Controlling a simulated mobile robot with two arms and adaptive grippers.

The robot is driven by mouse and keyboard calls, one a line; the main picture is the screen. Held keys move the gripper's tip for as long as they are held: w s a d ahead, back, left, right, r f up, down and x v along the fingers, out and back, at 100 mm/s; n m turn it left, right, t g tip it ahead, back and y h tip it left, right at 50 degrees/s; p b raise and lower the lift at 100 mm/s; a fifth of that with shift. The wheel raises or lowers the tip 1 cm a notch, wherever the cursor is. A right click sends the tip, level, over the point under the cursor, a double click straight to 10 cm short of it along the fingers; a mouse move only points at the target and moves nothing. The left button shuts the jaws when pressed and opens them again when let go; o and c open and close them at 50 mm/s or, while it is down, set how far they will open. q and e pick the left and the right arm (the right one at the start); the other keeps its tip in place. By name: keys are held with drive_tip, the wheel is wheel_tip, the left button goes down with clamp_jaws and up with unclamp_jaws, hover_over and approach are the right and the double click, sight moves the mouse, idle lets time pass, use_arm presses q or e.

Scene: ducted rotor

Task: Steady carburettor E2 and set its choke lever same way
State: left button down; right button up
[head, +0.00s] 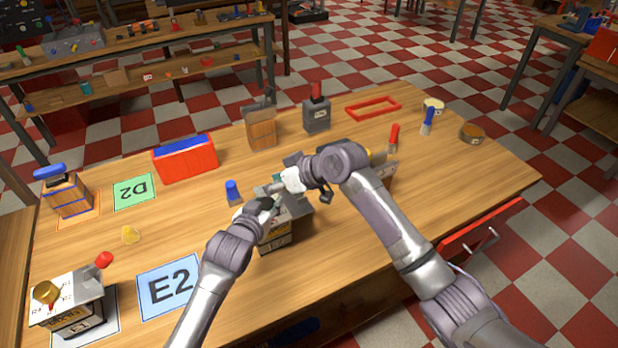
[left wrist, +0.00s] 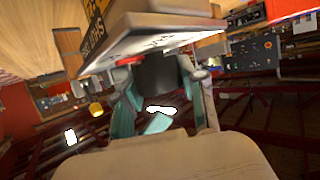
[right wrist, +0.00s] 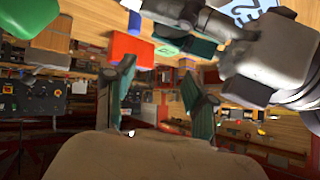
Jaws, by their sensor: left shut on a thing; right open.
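A grey, box-like carburettor (head: 277,238) with a yellow-marked label stands near the table's middle, partly hidden by my arms. The blue E2 card (head: 168,286) lies bare to its left. My left gripper (head: 264,206) is at the carburettor's top left; in the left wrist view its teal fingers are shut on a dark cylindrical part (left wrist: 157,72) beneath a labelled plate (left wrist: 140,38). My right gripper (right wrist: 160,100) is open and empty, above the carburettor's far side. A rounded green thing (right wrist: 30,18) is beside it. I cannot make out the choke lever's setting.
Another carburettor (head: 68,305) with a gold knob and red-tipped lever stands at front left. A red box (head: 185,160), green D2 card (head: 135,191), blue-capped bottle (head: 233,192) and red tray (head: 373,107) lie beyond.

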drive_tip(key=w+d+r+n+h, duration=0.1)
drive_tip(key=d+r+n+h, duration=0.55)
drive_tip(key=n+h, duration=0.75)
drive_tip(key=w+f, duration=0.1)
drive_tip(key=f, duration=0.2)
drive_tip(key=w+d+f+n+y, duration=0.1)
drive_tip(key=f, duration=0.2)
drive_tip(key=w+d+f+y, duration=0.1)
drive_tip(key=w+f, duration=0.1)
drive_tip(key=f, duration=0.2)
drive_tip(key=shift+n+g, duration=0.3)
drive_tip(key=shift+g, duration=0.1)
drive_tip(key=shift+c, duration=0.3)
clamp_jaws()
drive_tip(key=shift+d, duration=0.1)
